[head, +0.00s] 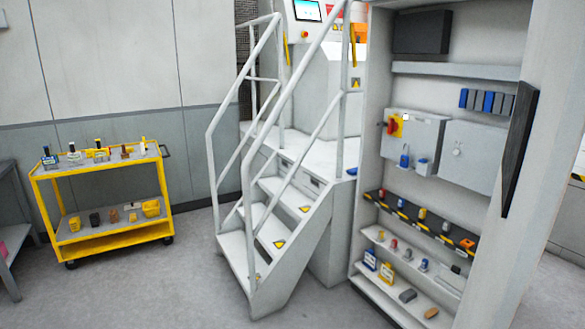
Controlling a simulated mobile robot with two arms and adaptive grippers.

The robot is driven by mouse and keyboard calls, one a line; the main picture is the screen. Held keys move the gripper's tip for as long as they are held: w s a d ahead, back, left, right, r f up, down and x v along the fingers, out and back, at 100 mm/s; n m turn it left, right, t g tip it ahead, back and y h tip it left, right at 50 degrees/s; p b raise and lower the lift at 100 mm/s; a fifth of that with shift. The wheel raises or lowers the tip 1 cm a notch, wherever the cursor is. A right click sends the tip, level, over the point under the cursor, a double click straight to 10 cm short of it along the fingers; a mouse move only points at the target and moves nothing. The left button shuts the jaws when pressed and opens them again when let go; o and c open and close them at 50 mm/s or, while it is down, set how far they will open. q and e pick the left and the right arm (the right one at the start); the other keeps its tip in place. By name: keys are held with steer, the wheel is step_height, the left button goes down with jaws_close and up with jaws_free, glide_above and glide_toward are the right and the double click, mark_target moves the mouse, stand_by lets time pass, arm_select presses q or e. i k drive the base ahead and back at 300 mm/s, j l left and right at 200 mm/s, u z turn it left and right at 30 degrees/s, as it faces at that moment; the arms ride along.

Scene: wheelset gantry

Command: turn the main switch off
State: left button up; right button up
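A red and yellow rotary switch (393,127), which looks like the main switch, sits on the upper left of a grey box (425,130) inside the open cabinet on the right. Its red handle stands out to the left of the yellow plate. The handle's exact setting is too small to read. A blue padlock (404,158) hangs on the box below the switch. Neither of my grippers is in view.
White steps with handrails (272,225) stand left of the cabinet (372,200). A yellow trolley (105,240) with several small items stands at the left. Cabinet shelves (455,310) hold padlocks and tags. A dark panel (519,140) stands at the cabinet's right edge. Floor between trolley and steps is clear.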

mark_target(392, 126)
steer(key=k+l+z, duration=0.15)
steer(key=l, duration=0.2)
steer(key=k+l+z, duration=0.1)
steer(key=l, duration=0.3)
steer(key=k+l+z, duration=0.15)
steer(key=l, duration=0.25)
steer(key=k+l+z, duration=0.1)
steer(key=l, duration=0.35)
steer(key=i+j, duration=0.2)
steer(key=i+j+z, duration=0.1)
steer(key=j, duration=0.35)
steer(key=i+j, duration=0.3)
steer(key=i+j+z, duration=0.1)
steer(key=j, duration=0.25)
steer(key=i+j, duration=0.3)
steer(key=i+j+z, duration=0.1)
steer(key=j, duration=0.25)
steer(key=i+j, duration=0.25)
steer(key=j, duration=0.15)
steer(key=i+j+z, duration=0.1)
steer(key=j, duration=0.25)
steer(key=i, duration=0.05)
